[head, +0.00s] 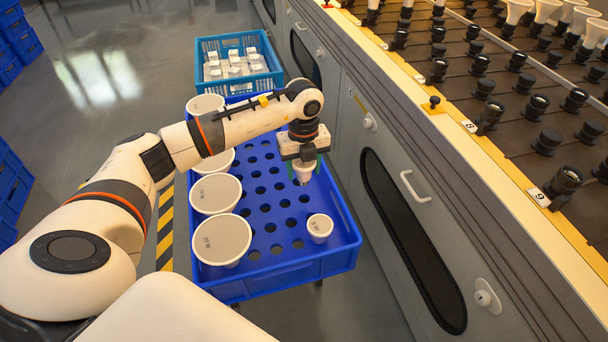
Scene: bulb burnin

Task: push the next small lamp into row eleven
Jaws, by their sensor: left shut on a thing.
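My left gripper (303,160) points down over the blue tray (285,268). It is shut on a small white lamp (304,175), which shows just below the fingers. The gripper hides the lamp's upper part, and I cannot tell whether its lower end is still in a hole. Another small lamp (320,228) stands face up in the tray's near right part. The bench (480,150) with rows of black sockets is at the right. Row labels 8 (469,126) and 9 (539,197) show on its edge; no label eleven is readable. My right gripper is not in view.
Several large lamps (221,239) stand along the tray's left side. A lighter blue crate (240,63) with white boxes is behind the tray. White lamps (590,35) sit in far sockets. The bench front has handles (414,187) and a yellow edge. Blue crates (18,35) stand far left.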

